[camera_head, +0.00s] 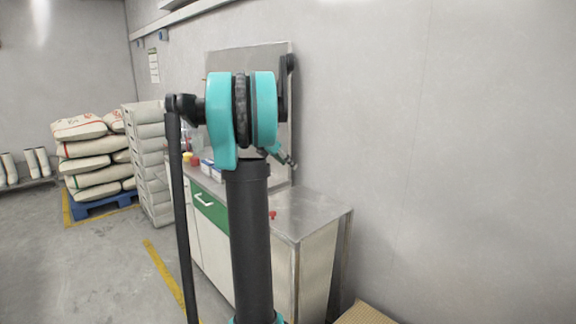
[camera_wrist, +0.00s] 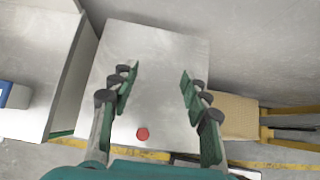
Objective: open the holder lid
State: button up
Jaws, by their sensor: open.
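My gripper (camera_wrist: 160,75) is open and empty in the wrist view, its two green-padded fingers apart over a flat metal top (camera_wrist: 150,45). A small round red knob (camera_wrist: 142,134) shows on that metal, between the finger bases. A small red piece (camera_head: 272,215) also shows on the steel top of the cabinet (camera_head: 315,215) in the head view. I cannot make out a holder or a lid seam; the metal top with the knob may be the lid, but I cannot tell. My arm hides part of the cabinet in the head view.
A green drawer (camera_head: 210,208) with a pale handle is in the cabinet front. Small boxes and bottles stand at the counter's far end. A grey wall (camera_head: 430,120) runs close behind. Stacked crates (camera_head: 150,160) and sacks (camera_head: 92,160) stand at left. The floor at left is clear.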

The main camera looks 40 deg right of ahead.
jog(key=shift+d+f, duration=0.5)
jog(key=shift+c, duration=0.5)
grip_shut()
jog(key=c, duration=0.9)
grip_release()
jog(key=o, duration=1)
jog(key=v, duration=1.2)
jog(key=shift+c, duration=0.4)
